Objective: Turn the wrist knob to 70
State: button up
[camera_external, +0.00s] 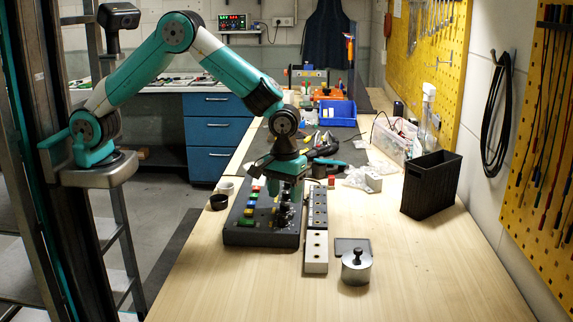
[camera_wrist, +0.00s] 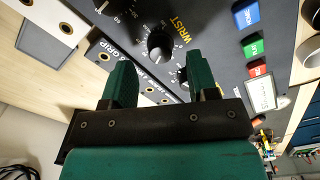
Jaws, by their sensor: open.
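The dark control box (camera_external: 262,239) lies on the wooden bench, with coloured buttons on its left and a column of black knobs on its right. In the external view, my gripper (camera_external: 288,190) points down over the box's knobs.
Another knob (camera_wrist: 182,76) is partly hidden by my right finger. A strip with holes (camera_external: 317,210) and a white block (camera_external: 316,252) stand right of the box. A metal pot (camera_external: 356,268) and black bin (camera_external: 432,185) are farther right. The front bench is clear.

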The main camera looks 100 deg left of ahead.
aim_at(285, 204)
notch_tip(285, 204, up, 15)
jog(key=b, duration=0.1)
jog(key=shift+b, duration=0.35)
jog(key=s+a+r+m+y, duration=0.1)
jog(key=s+a+r+m, duration=0.15)
jog(key=s+a, duration=0.95)
jog(key=s+a+f+m+y, duration=0.1)
jog(key=s+a, duration=0.2)
jog(key=s, duration=0.7)
jog(key=s+a+f+m+y, duration=0.1)
jog(key=s+a+m+y, duration=0.1)
jog(key=s, duration=0.9)
jog(key=shift+s+a+f, duration=0.2)
jog(key=shift+a, duration=0.4)
jog(key=shift+w, duration=0.1)
